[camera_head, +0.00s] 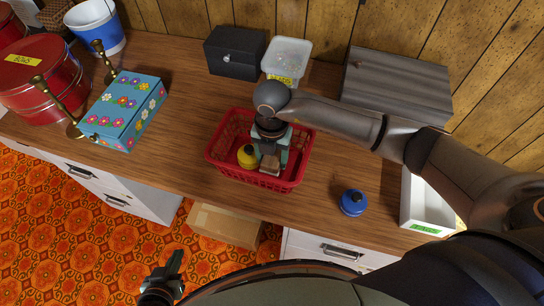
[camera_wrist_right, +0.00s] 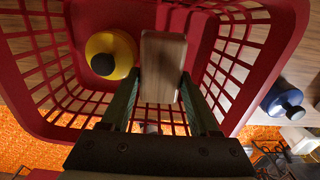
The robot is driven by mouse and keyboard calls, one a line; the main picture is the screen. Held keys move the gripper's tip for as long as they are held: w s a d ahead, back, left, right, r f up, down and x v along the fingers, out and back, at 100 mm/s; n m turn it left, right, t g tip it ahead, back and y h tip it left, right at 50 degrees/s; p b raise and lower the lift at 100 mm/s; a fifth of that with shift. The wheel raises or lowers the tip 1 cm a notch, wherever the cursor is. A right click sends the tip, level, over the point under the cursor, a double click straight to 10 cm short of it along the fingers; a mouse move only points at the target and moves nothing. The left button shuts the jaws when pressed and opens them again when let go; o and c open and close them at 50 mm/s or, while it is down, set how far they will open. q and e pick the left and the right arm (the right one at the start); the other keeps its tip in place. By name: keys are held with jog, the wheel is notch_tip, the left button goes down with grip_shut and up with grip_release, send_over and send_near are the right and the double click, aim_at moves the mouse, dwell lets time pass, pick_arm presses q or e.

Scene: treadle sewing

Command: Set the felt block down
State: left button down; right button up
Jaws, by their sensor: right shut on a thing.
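The felt block (camera_wrist_right: 163,65), a tan-topped oblong, is between the fingers of my right gripper (camera_wrist_right: 157,88) in the right wrist view. In the head view the block (camera_head: 270,165) shows at the tips of my right gripper (camera_head: 272,150), which points down into the red basket (camera_head: 220,148). The right gripper is shut on the block. I cannot tell whether the block touches the basket floor. My left gripper (camera_head: 165,277) is low at the front, away from the table, and its jaw opening is unclear.
A yellow round object with a dark knob (camera_head: 247,156) sits in the basket, left of the block. A similar blue one (camera_head: 353,202) stands on the table to the right. A flowered box (camera_head: 125,110), a white tray (camera_head: 425,205) and a clear container (camera_head: 287,58) surround the basket.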

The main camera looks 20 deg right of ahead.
aim_at(272, 158)
jog(key=shift+f, duration=0.45)
jog(key=o, duration=1.4)
jog(key=shift+r, duration=0.2)
notch_tip(272, 158, up, 13)
